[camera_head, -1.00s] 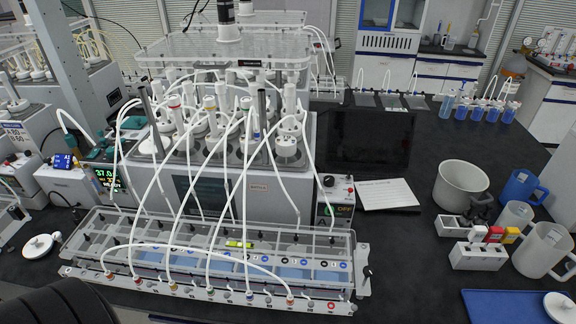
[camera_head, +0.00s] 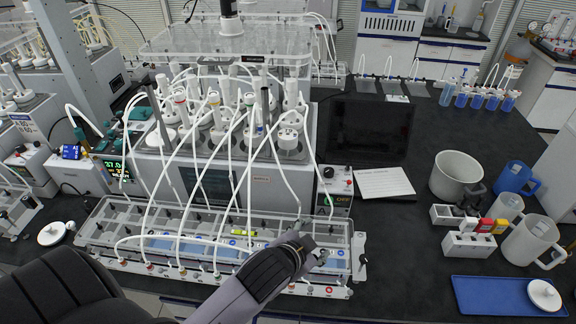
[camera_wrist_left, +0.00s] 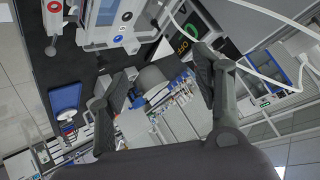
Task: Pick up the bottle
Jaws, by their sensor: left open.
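Several bottles with white caps and tubes (camera_head: 289,140) stand in the reactor bath (camera_head: 250,190). More bottles with blue liquid (camera_head: 477,98) stand at the back right of the bench. I cannot tell which bottle the task means. My left gripper (camera_head: 318,256) is over the right front of the clear tube rack, apart from the bottles. In the left wrist view its two fingers (camera_wrist_left: 160,85) are spread with nothing between them. My right gripper is in neither view.
The clear rack (camera_head: 130,222) with white tubes lies along the front edge. A control box (camera_head: 338,188), paper sheet (camera_head: 384,182), white pot (camera_head: 457,176), blue mug (camera_head: 515,178), clear jugs (camera_head: 532,240) and blue tray (camera_head: 490,296) are to the right.

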